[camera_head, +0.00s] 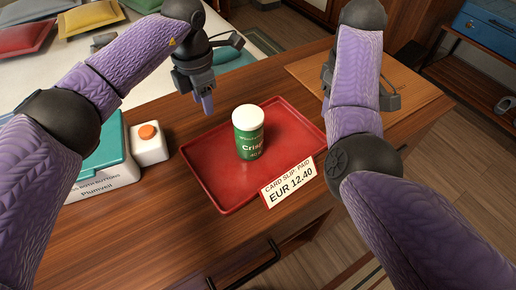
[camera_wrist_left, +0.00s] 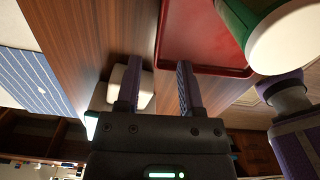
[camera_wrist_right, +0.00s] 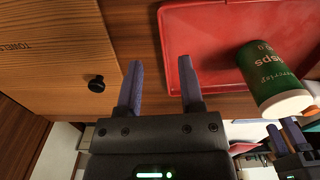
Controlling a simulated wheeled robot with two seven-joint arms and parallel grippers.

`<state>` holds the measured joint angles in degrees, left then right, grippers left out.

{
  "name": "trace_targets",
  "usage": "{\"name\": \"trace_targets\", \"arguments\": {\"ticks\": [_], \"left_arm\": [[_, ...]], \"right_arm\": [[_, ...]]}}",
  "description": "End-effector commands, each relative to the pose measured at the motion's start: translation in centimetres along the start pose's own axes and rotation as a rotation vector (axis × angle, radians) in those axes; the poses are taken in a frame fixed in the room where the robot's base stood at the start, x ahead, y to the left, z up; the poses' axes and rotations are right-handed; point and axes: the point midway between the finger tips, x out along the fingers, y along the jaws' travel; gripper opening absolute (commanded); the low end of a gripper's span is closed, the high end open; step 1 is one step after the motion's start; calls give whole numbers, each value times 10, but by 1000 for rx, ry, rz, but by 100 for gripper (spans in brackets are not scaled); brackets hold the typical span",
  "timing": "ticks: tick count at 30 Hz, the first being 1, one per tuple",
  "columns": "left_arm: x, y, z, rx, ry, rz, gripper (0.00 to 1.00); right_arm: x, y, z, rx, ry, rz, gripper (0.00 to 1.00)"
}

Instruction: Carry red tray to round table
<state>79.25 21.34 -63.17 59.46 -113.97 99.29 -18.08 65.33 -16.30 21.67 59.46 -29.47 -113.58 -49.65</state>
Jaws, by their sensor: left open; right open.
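The red tray (camera_head: 215,185) lies flat on a wooden counter. A green crisps can with a white lid (camera_head: 249,135) stands upright on it. A white card slip reading EUR 12.40 (camera_head: 290,184) is at its near right rim. My left gripper (camera_head: 206,103) is open and empty above the tray's far left side; in the left wrist view (camera_wrist_left: 158,72) one finger is by the tray's edge. My right gripper is mostly behind my forearm in the head view; in the right wrist view (camera_wrist_right: 160,68) it is open and empty beside a tray corner. No round table shows.
A white box with an orange button (camera_head: 149,143) and a teal-lidded box (camera_head: 100,165) stand left of the tray. A bed with cushions (camera_head: 95,17) is behind the counter. A blue case (camera_head: 488,25) sits at far right.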

Motion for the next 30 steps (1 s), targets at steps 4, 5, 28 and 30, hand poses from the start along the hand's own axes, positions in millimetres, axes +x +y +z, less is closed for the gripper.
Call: {"name": "trace_targets", "arguments": {"ticks": [4,5,28,30], "left_arm": [[29,-1,0,-1,2,-4,49],[35,-1,0,-1,2,-4,49],[87,-1,0,1,-1,-1,34],[87,-1,0,0,-1,-1,19]], "right_arm": [[29,-1,1,0,-3,-4,49],[35,-1,0,0,-2,-4,49],[87,0,0,1,0,0,34],[87,0,0,1,1,0,19]]}}
